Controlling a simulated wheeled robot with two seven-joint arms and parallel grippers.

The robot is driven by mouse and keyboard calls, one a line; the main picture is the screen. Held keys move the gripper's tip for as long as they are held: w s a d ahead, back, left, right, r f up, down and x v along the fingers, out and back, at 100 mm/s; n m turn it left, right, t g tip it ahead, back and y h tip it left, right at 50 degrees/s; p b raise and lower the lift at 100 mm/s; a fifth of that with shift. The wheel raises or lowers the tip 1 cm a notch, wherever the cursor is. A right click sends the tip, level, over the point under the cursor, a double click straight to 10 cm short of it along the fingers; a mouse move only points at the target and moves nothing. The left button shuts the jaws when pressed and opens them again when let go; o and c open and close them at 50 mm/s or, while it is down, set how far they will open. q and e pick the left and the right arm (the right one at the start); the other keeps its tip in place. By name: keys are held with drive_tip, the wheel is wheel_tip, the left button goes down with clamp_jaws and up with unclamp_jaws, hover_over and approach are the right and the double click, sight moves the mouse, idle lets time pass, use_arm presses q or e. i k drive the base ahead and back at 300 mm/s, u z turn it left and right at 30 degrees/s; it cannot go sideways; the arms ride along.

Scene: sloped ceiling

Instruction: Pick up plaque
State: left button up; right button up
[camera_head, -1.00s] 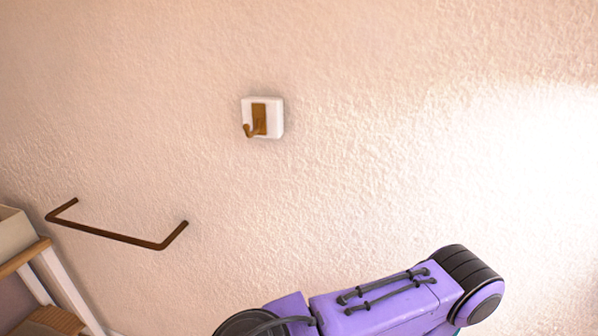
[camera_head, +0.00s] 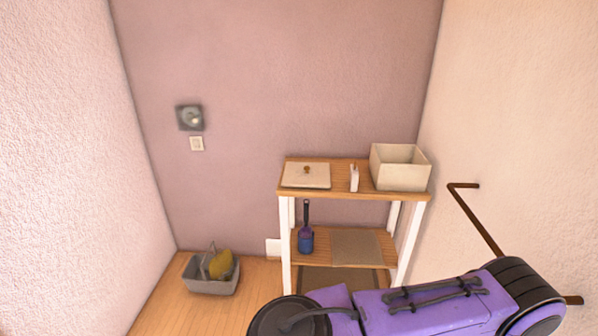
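I cannot tell for sure which thing is the plaque. A flat beige square piece (camera_head: 306,175) with a small brown knob-like part lies on the left of the shelf's top board. A dark grey square piece (camera_head: 189,117) with a pale round middle is on the back wall, above a small white switch plate (camera_head: 197,144). Neither of my grippers shows. Only purple and black links of one of my arms cross the bottom right, apart from these pieces in the picture.
A white-framed wooden shelf (camera_head: 357,180) stands at the back right. It holds an open beige box (camera_head: 401,167), a small white bottle (camera_head: 354,178) and a blue-purple brush (camera_head: 306,234). A grey basket (camera_head: 211,275) is on the floor. A brown bar (camera_head: 474,220) juts from the right wall.

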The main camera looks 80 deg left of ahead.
sight(353, 178)
drive_tip(key=u, duration=2.25)
drive_tip(key=k, duration=0.45)
drive_tip(key=u, duration=0.7)
drive_tip(key=i, duration=1.6)
drive_tip(key=z, duration=0.85)
